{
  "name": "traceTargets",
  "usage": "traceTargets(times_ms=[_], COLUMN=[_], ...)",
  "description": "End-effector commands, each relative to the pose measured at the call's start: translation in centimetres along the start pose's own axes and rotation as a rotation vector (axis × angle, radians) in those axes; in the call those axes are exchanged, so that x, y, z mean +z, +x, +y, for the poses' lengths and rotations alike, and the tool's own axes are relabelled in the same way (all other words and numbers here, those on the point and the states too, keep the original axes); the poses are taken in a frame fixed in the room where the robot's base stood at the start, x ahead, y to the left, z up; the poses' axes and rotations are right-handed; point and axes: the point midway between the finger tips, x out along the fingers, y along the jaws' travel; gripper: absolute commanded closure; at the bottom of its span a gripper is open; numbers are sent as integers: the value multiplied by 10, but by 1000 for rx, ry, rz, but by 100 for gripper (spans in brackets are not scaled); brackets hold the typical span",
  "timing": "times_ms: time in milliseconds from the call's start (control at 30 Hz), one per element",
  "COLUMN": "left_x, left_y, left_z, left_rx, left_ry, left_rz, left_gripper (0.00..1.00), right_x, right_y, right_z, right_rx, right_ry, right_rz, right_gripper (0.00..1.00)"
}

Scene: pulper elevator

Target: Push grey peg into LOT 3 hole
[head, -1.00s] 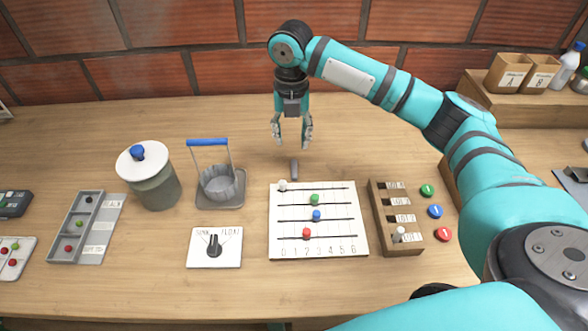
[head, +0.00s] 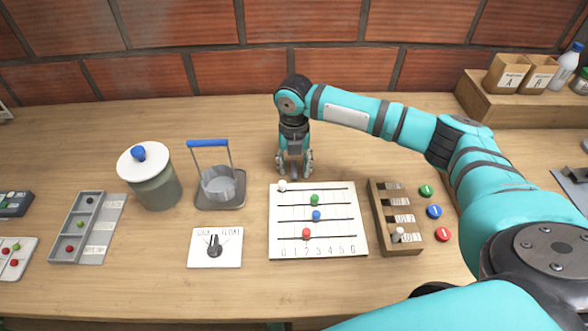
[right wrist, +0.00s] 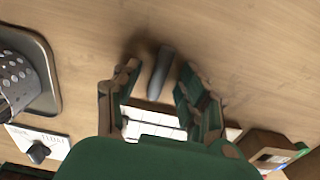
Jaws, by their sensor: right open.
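The grey peg (right wrist: 161,72) lies on the bare wood behind the slider board. In the right wrist view it is between the two fingers of my right gripper (right wrist: 158,80), with space on both sides. In the head view my right gripper (head: 295,170) points down just above the table there, open, and hides the peg. The wooden lot rack (head: 380,222) stands to the right of the slider board. It has several labelled slots, too small to read surely, and a pale peg (head: 398,234) stands at its front slot. My left gripper is not in view.
The white slider board (head: 345,243) with coloured knobs lies just in front of my gripper. A wire-handled basket (head: 222,186) and a lidded jar (head: 155,188) stand to the left. Coloured buttons (head: 434,211) lie right of the rack. The table behind is clear.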

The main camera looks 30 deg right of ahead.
Motion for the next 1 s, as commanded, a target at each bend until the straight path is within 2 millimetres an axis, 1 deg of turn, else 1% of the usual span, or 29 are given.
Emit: traceTargets(times_ms=[67,367,633,733,867,1000], left_x=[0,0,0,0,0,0], left_y=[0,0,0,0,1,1], left_z=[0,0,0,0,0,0], left_rx=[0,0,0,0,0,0], left_ry=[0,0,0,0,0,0], left_rz=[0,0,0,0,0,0], left_gripper=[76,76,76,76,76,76], right_x=[0,0,0,0,1,1], right_y=[0,0,-1,-8,-30,-59], right_z=[0,0,0,1,1,1], right_rx=[0,0,1,2,3,3], right_ry=[0,0,0,0,1,0], right_rz=[0,0,0,-1,-4,-4], right_gripper=[59,98,100,100,100,100])
